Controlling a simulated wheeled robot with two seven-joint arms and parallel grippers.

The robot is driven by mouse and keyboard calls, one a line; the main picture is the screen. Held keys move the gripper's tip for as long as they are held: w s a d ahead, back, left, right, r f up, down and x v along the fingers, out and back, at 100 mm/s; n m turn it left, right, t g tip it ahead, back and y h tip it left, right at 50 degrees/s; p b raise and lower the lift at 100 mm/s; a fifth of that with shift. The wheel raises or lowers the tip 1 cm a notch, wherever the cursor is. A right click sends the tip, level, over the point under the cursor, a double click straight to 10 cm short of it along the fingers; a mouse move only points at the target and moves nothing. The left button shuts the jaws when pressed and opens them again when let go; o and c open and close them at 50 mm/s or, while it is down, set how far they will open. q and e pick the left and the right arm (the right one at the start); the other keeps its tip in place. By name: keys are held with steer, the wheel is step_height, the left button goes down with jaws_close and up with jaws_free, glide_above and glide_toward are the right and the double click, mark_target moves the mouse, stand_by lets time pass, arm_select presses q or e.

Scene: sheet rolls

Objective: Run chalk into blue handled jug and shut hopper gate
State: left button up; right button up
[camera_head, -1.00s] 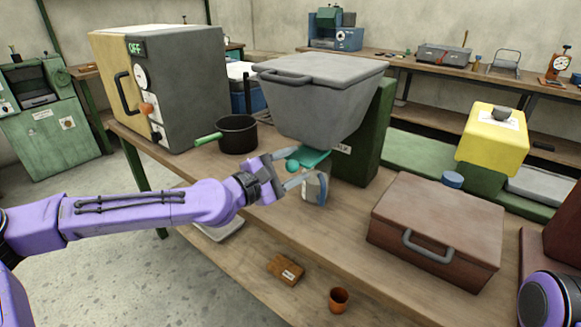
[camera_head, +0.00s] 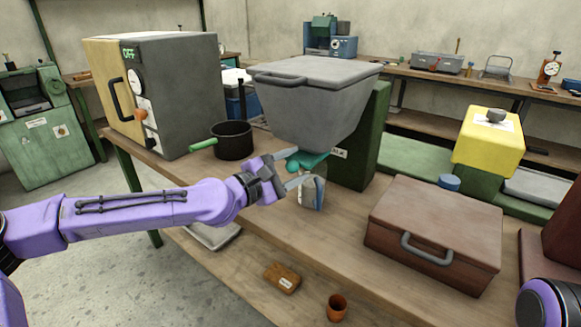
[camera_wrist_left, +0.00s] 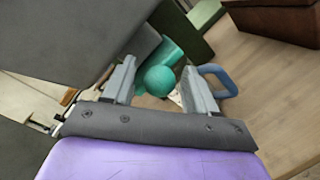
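The grey hopper (camera_head: 315,95) with a lidded top stands on the workbench, with a partly hidden label on its green stand. Its teal gate (camera_head: 309,161) is under the hopper mouth, and the gate's round knob shows in the left wrist view (camera_wrist_left: 160,80). The jug (camera_head: 311,192) stands upright below the gate; its blue handle (camera_wrist_left: 217,78) shows in the left wrist view. Its inside is mostly hidden. My left gripper (camera_head: 291,183) is open, its fingers on either side of the knob, with visible gaps. My right gripper is out of view.
A brown case (camera_head: 435,235) stands right of the jug. A dark pot (camera_head: 233,141) with a green handle and an oven-like box (camera_head: 160,95) are to the left. A wooden block (camera_head: 282,278) and an orange cup (camera_head: 336,307) are on a lower surface in front.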

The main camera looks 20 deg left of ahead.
arm_select(q)
steer(key=shift+s+a, duration=0.25)
steer(key=shift+s, duration=0.05)
steer(key=p+v, duration=0.4)
steer(key=v, duration=0.5)
steer(key=shift+s+a, duration=0.2)
steer(key=shift+s, duration=0.15)
